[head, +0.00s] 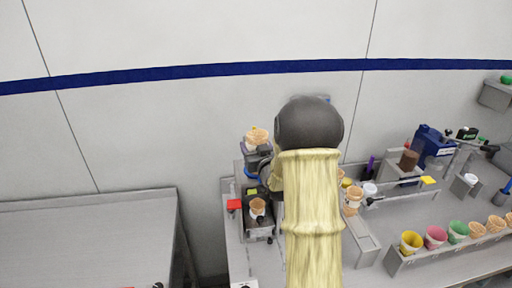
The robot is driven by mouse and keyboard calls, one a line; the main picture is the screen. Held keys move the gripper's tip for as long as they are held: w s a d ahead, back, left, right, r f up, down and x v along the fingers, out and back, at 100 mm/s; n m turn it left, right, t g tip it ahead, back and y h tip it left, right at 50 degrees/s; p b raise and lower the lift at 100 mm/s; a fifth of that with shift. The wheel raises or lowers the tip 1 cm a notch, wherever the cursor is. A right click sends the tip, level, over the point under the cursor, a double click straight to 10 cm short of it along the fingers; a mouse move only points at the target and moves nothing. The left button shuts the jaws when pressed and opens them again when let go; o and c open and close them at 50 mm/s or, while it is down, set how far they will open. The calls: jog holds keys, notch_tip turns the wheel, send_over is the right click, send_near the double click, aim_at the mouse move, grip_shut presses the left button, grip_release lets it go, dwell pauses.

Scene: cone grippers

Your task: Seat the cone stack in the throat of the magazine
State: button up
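A tan cone stack (256,136) with a pale lower part shows high at the left of my arm, above a grey and dark upright fixture (241,172). This fixture may be the magazine; its throat cannot be made out. Another tan cone (257,206) sits lower on the front of the same fixture. My arm, in a yellow sleeve with a dark joint, covers the middle of the view. Dark parts just left of the sleeve may belong to my gripper (264,171). Its fingers cannot be made out, nor whether it touches the upper cone stack.
Several coloured cups and cones stand in a grey rack (396,262) at the right. More cones (354,196) stand just right of my arm. A blue container (430,146) is behind.

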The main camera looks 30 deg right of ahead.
jog(key=o, duration=0.8)
jog(key=shift+o, duration=0.2)
jog(key=shift+s, duration=0.1)
jog(key=s+a+b, duration=0.2)
jog(key=s+b, duration=0.9)
jog(key=s, duration=0.6)
jog(key=shift+b, duration=0.4)
jog(key=shift+s, duration=0.1)
